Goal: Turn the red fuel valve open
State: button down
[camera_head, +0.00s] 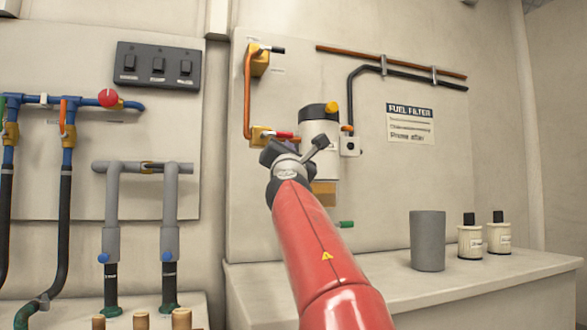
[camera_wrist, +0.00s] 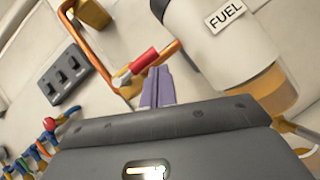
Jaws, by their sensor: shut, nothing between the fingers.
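The red fuel valve has a red lever (camera_head: 282,135) on a brass body (camera_head: 258,135) at the lower end of a copper pipe. In the head view the lever points right, across the vertical pipe run. In the wrist view the red lever (camera_wrist: 144,61) lies just above my gripper (camera_wrist: 157,72). My gripper's purple fingers are together and empty, with their tips beside the lever; I cannot tell whether they touch it. In the head view my arm hides the fingers. The fuel filter (camera_head: 320,130), white with an amber bowl, stands right of the valve.
A black-handled valve (camera_head: 258,60) sits above, on the same copper pipe (camera_head: 247,95). A green handle (camera_head: 345,224) is below the filter. A switch panel (camera_head: 158,66) and a red round knob (camera_head: 108,97) are to the left. A grey cylinder (camera_head: 427,240) stands on the counter (camera_head: 400,284).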

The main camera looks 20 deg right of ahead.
jog(key=s+f+b, duration=0.4)
jog(key=s+f, duration=0.5)
jog(key=shift+b, duration=0.4)
jog(key=shift+s+a, duration=0.15)
